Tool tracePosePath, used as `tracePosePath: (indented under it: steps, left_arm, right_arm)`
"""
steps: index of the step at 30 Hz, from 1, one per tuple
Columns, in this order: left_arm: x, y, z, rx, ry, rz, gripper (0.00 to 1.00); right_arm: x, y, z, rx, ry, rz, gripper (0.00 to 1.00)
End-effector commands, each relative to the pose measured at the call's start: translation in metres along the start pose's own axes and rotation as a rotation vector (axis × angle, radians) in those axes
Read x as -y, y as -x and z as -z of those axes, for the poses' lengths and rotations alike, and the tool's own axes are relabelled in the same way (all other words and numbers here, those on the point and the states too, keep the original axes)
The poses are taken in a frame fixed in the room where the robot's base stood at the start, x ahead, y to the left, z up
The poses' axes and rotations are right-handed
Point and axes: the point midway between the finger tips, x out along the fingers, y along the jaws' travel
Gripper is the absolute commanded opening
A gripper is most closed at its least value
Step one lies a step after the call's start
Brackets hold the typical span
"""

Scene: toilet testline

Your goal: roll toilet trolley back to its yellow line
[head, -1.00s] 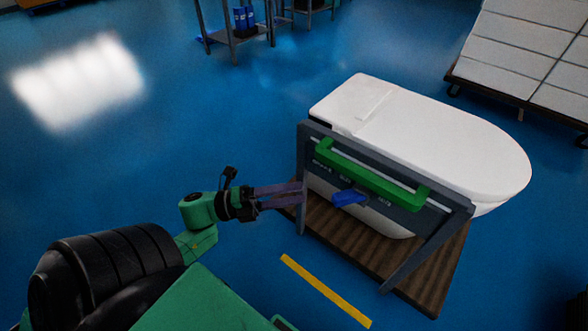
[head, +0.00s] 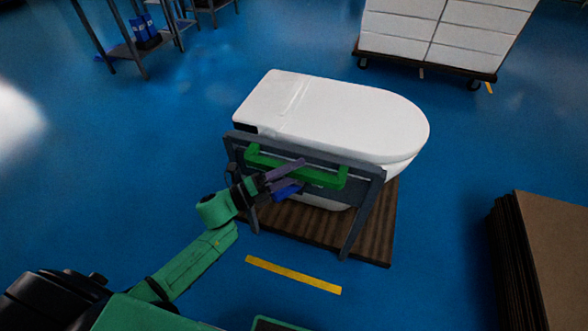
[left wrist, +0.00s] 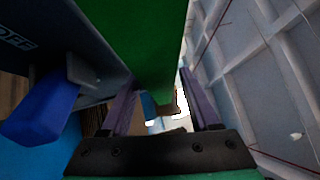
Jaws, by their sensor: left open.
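The toilet trolley has a brown wooden deck (head: 378,225), a grey frame (head: 365,215) and a green handle (head: 328,180). A white toilet (head: 345,112) rests on it. A blue lever (head: 287,194) sits below the handle and also shows in the left wrist view (left wrist: 40,112). The yellow line (head: 293,275) lies on the floor, apart from the deck and on my side of it. My left gripper (head: 302,175) is open at the left part of the handle. In the left wrist view the green handle (left wrist: 145,45) runs between its fingers. My right gripper is out of view.
A stack of brown boards (head: 555,255) stands at the right. A wheeled cart of white boxes (head: 440,35) is at the back right. A metal rack (head: 125,50) stands at the back left. Blue floor around the yellow line is clear.

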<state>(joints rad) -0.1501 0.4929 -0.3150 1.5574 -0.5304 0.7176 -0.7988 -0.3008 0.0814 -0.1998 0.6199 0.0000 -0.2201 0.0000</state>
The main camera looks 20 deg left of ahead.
Motion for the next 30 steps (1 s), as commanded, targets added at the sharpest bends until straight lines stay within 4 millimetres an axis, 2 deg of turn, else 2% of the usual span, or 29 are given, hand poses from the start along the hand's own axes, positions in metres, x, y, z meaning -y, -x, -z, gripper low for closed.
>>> tracePosePath:
  steps: [5, 7, 10, 11, 30]
  left_arm:
    - [-0.0005, 0.0, 0.0002, 0.0, 0.001, 0.0, 0.62]
    - [-0.0005, 0.0001, 0.0002, 0.0, 0.001, 0.0, 0.43]
    - [-0.0004, 0.0003, 0.0002, 0.0, 0.001, 0.0, 0.04]
    - [-0.0004, 0.0003, 0.0002, 0.0, 0.001, 0.0, 0.0]
    - [-0.0007, 0.0007, 0.0002, 0.0, 0.001, -0.001, 0.0]
  right_arm:
    - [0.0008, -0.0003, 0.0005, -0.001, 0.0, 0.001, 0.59]
    - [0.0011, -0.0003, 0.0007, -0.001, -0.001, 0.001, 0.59]
    - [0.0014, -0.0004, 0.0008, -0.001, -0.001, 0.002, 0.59]
    - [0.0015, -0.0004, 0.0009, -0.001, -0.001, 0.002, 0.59]
    - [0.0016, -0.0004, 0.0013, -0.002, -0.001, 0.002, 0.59]
